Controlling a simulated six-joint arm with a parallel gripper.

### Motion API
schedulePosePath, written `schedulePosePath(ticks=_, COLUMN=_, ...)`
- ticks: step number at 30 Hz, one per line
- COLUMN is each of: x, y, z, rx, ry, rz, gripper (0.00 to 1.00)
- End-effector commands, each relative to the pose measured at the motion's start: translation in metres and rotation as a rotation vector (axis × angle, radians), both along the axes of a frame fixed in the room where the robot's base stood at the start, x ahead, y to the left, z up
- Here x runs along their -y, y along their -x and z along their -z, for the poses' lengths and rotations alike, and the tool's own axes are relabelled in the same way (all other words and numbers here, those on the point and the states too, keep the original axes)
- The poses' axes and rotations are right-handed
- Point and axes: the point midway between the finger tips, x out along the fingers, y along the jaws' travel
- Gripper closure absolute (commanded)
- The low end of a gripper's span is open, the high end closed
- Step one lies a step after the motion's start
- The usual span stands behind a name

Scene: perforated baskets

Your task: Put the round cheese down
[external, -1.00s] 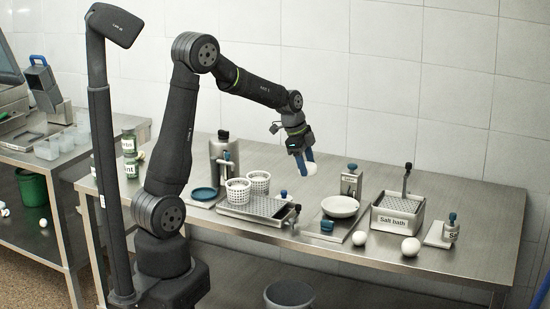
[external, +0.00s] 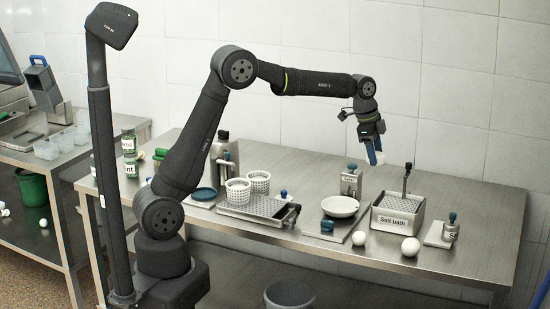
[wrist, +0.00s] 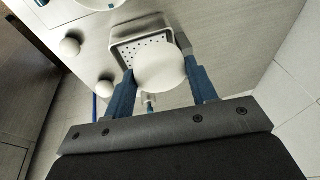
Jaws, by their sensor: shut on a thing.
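The round cheese (wrist: 160,78) is a white disc held between the blue fingers of my gripper (wrist: 162,85) in the wrist view. In the external view my gripper (external: 374,154) is above the table near the back, and the cheese (external: 377,158) shows only in part at its fingertips. The gripper is shut on the cheese, in the air, above and a little left of the salt bath (external: 397,222). In the wrist view the perforated floor of the salt bath (wrist: 128,48) shows partly behind the cheese.
Two white balls (external: 410,246) (external: 359,238) lie near the table's front edge. A white dish (external: 340,206) stands left of the salt bath. Two white perforated baskets (external: 238,191) (external: 258,182) stand farther left by a draining tray (external: 254,212).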

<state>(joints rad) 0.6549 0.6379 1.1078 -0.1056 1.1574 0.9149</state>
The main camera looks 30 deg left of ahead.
Motion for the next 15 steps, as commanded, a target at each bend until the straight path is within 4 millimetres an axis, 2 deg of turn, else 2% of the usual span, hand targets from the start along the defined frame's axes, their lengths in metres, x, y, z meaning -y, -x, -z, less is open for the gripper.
schedulePosePath(ticks=1, x=0.032, y=0.007, z=0.001, rx=0.0, ry=-0.001, rz=0.011, gripper=0.76)
schedulePosePath(ticks=6, x=0.121, y=0.038, z=0.001, rx=0.002, ry=-0.004, rz=0.008, gripper=0.76)
schedulePosePath(ticks=11, x=0.198, y=0.081, z=0.004, rx=0.007, ry=-0.003, rz=0.003, gripper=0.76)
schedulePosePath(ticks=15, x=0.256, y=0.126, z=0.008, rx=0.011, ry=0.002, rz=-0.006, gripper=0.76)
